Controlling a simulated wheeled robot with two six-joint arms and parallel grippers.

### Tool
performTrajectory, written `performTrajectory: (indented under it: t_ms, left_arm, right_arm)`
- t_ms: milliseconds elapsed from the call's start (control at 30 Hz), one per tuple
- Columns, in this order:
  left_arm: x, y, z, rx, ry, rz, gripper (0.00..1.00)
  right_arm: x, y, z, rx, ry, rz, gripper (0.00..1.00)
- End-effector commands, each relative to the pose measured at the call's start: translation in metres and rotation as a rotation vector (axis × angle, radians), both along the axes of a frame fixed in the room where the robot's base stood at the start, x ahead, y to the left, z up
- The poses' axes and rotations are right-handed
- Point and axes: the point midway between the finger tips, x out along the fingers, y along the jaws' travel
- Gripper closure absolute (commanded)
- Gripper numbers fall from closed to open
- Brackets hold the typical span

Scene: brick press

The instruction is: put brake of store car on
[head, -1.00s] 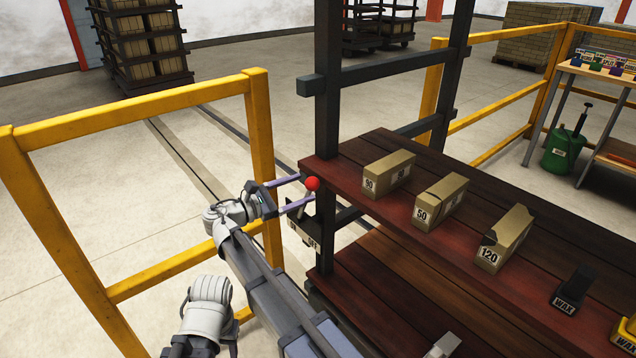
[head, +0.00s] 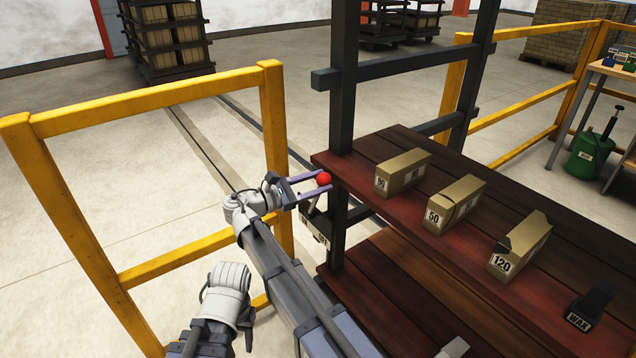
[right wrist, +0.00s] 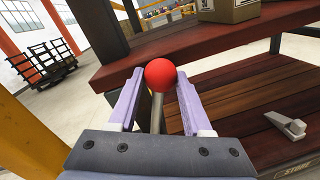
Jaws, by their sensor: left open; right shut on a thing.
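The store car is a dark rack with red-brown wooden shelves (head: 400,215); a "STORE" label (right wrist: 297,166) shows in the right wrist view. Its brake lever has a red ball knob (head: 324,179) on a thin metal rod, beside the near left post. The lever leans toward the right, above a small lettered plate (head: 314,229). My right gripper (head: 311,184) is shut on the brake lever. In the right wrist view the red knob (right wrist: 160,73) stands between its purple fingers. My left gripper (head: 205,338) is low in the head view, its fingers hard to make out.
Cartons (head: 402,173) and a black wax block (head: 590,305) stand on the upper shelf. A yellow rail (head: 150,105) runs close on the left, beside my arms. Another yellow rail (head: 530,120) and a green can (head: 588,155) are at the right. Open floor lies behind.

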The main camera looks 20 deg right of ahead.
Motion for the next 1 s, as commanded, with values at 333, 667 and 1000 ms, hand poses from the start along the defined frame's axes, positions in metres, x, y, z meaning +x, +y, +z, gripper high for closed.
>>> performTrajectory:
  t_ms: [333, 667, 1000]
  left_arm:
    - [0.0, 0.0, 0.0, 0.0, 0.0, 0.0, 0.5]
    - [0.0, 0.0, 0.0, 0.0, 0.0, 0.0, 0.5]
    - [0.0, 0.0, 0.0, 0.0, 0.0, 0.0, 0.5]
  right_arm:
    - [0.0, -0.0001, 0.0, 0.0, 0.0, 0.0, 1.0]
    - [-0.0001, -0.0001, 0.0, 0.0, 0.0, 0.0, 1.0]
    - [-0.0001, 0.0, -0.0001, 0.0, 0.0, 0.0, 1.0]
